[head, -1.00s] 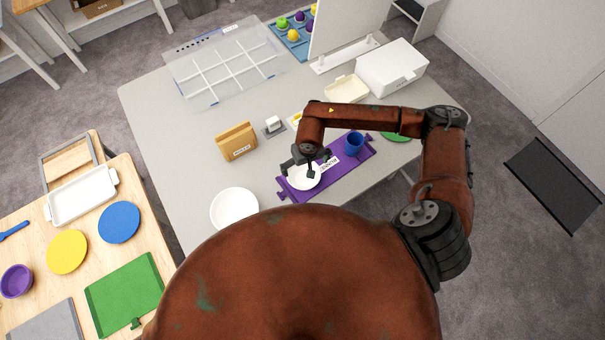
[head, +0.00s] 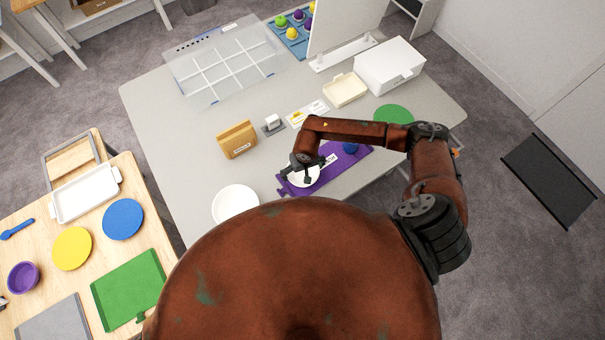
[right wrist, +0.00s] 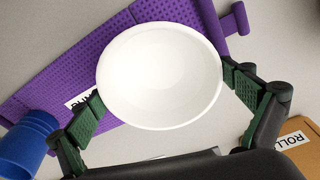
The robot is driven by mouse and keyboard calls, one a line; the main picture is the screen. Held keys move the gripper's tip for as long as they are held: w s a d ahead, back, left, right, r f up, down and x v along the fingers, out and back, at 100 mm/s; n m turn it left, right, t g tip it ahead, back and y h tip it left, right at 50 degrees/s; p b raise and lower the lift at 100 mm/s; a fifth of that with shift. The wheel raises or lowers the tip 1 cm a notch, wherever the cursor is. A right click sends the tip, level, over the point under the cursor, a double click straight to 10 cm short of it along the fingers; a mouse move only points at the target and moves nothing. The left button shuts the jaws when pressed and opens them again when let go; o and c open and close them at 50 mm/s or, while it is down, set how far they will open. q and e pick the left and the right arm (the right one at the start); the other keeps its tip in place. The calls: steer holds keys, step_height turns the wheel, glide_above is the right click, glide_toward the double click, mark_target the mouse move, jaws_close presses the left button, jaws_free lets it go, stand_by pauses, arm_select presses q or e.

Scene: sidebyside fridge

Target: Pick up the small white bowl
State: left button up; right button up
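The small white bowl (head: 304,178) is at the left part of the purple mat (head: 345,163), partly hidden by my right gripper (head: 307,172) in the head view. In the right wrist view the bowl (right wrist: 160,75) fills the middle, upright and empty. The fingers of my right gripper (right wrist: 163,98) are spread wide, one on each side of the bowl, with the tips close to its rim. I cannot tell whether they touch it. My left gripper is not in view.
A blue cup (right wrist: 28,145) is on the mat's other side, mostly behind my arm in the head view. A tan box (head: 237,139) and a small grey stand (head: 273,124) are behind. The table's left part is clear.

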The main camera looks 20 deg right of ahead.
steer(key=c, duration=0.6)
steer(key=shift+c, duration=0.2)
steer(key=shift+r, duration=0.15)
